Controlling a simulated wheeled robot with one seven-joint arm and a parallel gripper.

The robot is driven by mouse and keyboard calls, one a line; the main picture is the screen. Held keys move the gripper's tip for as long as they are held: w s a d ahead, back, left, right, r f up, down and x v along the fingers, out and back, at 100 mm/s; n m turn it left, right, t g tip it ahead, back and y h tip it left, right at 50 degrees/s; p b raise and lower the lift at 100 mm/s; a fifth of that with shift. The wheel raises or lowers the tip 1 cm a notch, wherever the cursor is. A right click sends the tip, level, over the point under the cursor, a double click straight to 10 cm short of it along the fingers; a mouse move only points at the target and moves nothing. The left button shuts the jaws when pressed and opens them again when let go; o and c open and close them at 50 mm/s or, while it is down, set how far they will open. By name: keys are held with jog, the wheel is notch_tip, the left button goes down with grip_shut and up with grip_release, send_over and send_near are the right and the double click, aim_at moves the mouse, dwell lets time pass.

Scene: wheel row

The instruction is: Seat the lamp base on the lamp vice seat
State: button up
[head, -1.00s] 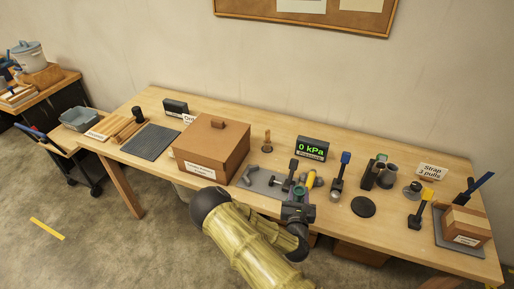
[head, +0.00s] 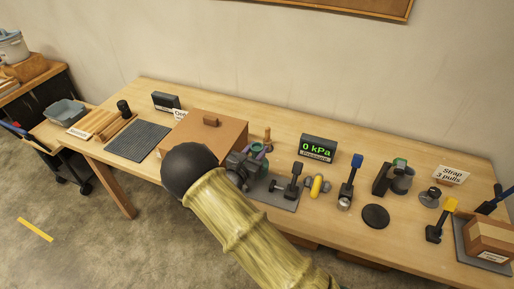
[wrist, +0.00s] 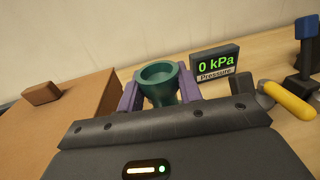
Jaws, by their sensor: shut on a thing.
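My gripper (head: 257,154) is shut on a teal, cup-shaped piece, which I take to be the lamp base (wrist: 160,80). In the wrist view it stands upright between the two purple fingers, its hollow top facing up. Its lower end is hidden behind the gripper body. In the head view my gripper is over the left part of a grey plate (head: 284,204), which bears a dark upright clamp (head: 294,184); this looks like the lamp vice. My arm hides the plate's left end and any seat there. I cannot tell whether the lamp base touches anything below.
A brown box (head: 230,130) stands close left of my gripper. A pressure display (head: 318,148) reading 0 kPa stands behind the plate. A yellow-handled piece (head: 317,186) and a blue-topped tool (head: 352,180) are to the right. A black disc (head: 375,216) lies farther right.

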jog(key=shift+s+r, duration=0.1)
jog(key=shift+s, duration=0.05)
jog(key=shift+f+b, duration=0.6)
jog(key=shift+f, duration=0.3)
jog(key=shift+a+f, duration=0.1)
jog(key=shift+f, duration=0.25)
jog(key=shift+s+a+f+b, duration=0.1)
jog(key=shift+f+b, duration=0.3)
jog(key=shift+b, duration=0.1)
jog(key=shift+f, duration=0.4)
jog(key=shift+d, duration=0.25)
jog(key=shift+a, duration=0.15)
jog(key=shift+f+b, duration=1.1)
jog(key=shift+f, duration=0.45)
dwell(3.0)
jog(key=o, duration=0.9)
